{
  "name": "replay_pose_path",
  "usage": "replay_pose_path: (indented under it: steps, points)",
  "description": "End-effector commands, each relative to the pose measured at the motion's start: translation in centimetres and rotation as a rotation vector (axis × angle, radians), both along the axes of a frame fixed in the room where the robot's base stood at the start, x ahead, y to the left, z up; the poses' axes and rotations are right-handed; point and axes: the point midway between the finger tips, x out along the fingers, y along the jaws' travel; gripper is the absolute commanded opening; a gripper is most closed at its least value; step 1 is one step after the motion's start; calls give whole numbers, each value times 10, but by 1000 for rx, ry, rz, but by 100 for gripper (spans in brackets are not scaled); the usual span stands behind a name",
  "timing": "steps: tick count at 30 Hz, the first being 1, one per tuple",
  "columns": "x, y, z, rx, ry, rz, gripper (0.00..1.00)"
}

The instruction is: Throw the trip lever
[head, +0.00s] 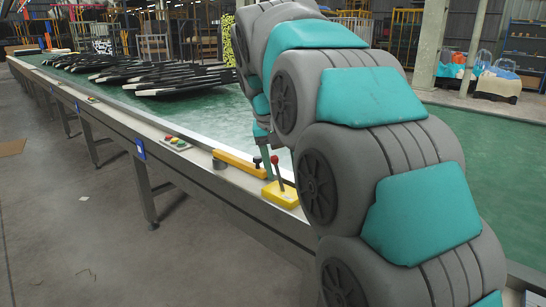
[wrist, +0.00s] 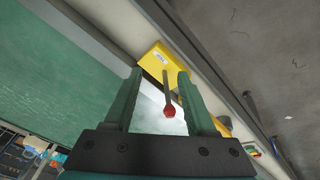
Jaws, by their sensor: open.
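The trip lever is a thin rod with a red knob (head: 274,160) on a yellow base (head: 281,195), on the conveyor's near side rail. In the wrist view the red knob (wrist: 169,111) and its rod appear between the two green fingers of my gripper (wrist: 160,73), which is open. The yellow base (wrist: 164,63) shows just past the fingertips. No finger is clearly touching the rod. In the head view my arm covers much of the right side, and the gripper is mostly hidden behind it, close to the lever.
A longer yellow block (head: 238,162) with a dark knob sits left of the lever on the rail. Further left is a small button box (head: 175,143). Black slatted pieces (head: 185,80) lie on the green belt (head: 215,110). The grey floor (head: 70,220) in front is mostly clear.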

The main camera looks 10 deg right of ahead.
Motion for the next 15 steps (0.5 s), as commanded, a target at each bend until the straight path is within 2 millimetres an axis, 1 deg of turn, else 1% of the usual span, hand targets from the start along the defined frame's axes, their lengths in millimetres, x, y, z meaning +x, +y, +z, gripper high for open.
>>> replay_pose_path:
  steps: [1, 3, 6, 9, 11, 15]
  points:
    - [16, 5, 12, -2, -29, -13, 56]
    - [32, 8, 23, -3, -56, -35, 56]
    - [47, 12, 36, -3, -87, -62, 56]
    - [58, 15, 44, 0, -110, -79, 56]
    - [61, 16, 46, 1, -118, -85, 56]
    - [64, 16, 44, 1, -122, -91, 56]
